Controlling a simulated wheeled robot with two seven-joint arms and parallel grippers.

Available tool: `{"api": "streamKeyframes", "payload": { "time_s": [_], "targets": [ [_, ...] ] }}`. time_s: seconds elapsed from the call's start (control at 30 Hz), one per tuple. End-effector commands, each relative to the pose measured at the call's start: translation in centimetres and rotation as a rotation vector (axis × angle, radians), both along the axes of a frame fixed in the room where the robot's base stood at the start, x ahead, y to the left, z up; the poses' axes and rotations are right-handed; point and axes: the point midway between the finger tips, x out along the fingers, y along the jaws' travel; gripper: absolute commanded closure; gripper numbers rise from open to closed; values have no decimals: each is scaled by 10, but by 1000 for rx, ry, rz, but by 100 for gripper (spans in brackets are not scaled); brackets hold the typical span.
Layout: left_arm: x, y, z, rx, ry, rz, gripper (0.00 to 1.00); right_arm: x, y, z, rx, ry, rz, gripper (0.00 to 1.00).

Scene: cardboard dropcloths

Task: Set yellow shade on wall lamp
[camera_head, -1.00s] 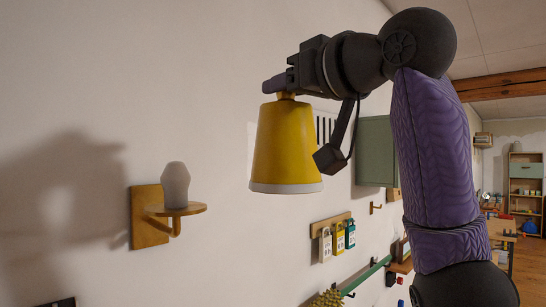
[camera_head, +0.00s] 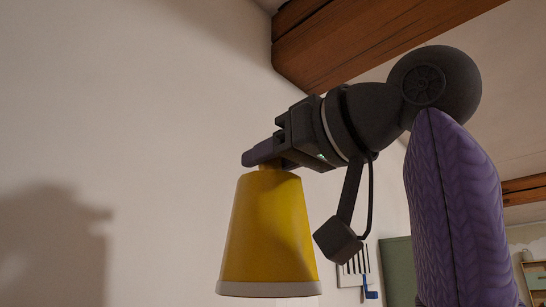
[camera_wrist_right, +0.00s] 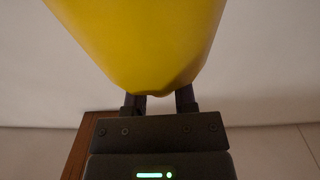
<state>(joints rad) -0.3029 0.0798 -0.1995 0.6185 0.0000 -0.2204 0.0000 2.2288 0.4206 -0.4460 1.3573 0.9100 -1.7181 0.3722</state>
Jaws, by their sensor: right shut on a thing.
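The yellow shade (camera_head: 268,235) is a tapered cone with a pale rim at its wide lower end. It hangs upright in the air, narrow end up. My right gripper (camera_head: 262,160) is shut on the top of the shade. In the right wrist view the shade (camera_wrist_right: 140,45) fills the upper middle, with the fingers of my right gripper (camera_wrist_right: 160,100) at its narrow end. The wall lamp is not in view now. My left gripper is not in view.
The pale wall (camera_head: 130,100) behind the shade is bare at the left and carries a shadow. A wooden beam (camera_head: 370,40) crosses the ceiling above my right arm. A green cabinet (camera_head: 398,270) stands at the lower right, beside a striped hanging item (camera_head: 355,270).

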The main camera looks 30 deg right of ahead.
Motion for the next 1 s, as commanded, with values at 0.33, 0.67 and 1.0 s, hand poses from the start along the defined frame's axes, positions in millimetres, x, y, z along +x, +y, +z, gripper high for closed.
{"api": "streamKeyframes", "payload": {
  "time_s": [0.33, 0.67, 1.0],
  "targets": [
    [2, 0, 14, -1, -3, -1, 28, 37, 14, 1, -1, 3, 1, 100],
    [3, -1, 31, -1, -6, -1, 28, 72, 26, 2, 0, 3, 1, 100],
    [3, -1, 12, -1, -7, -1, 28, 88, 32, -26, -1, 0, 1, 100]
  ]
}}
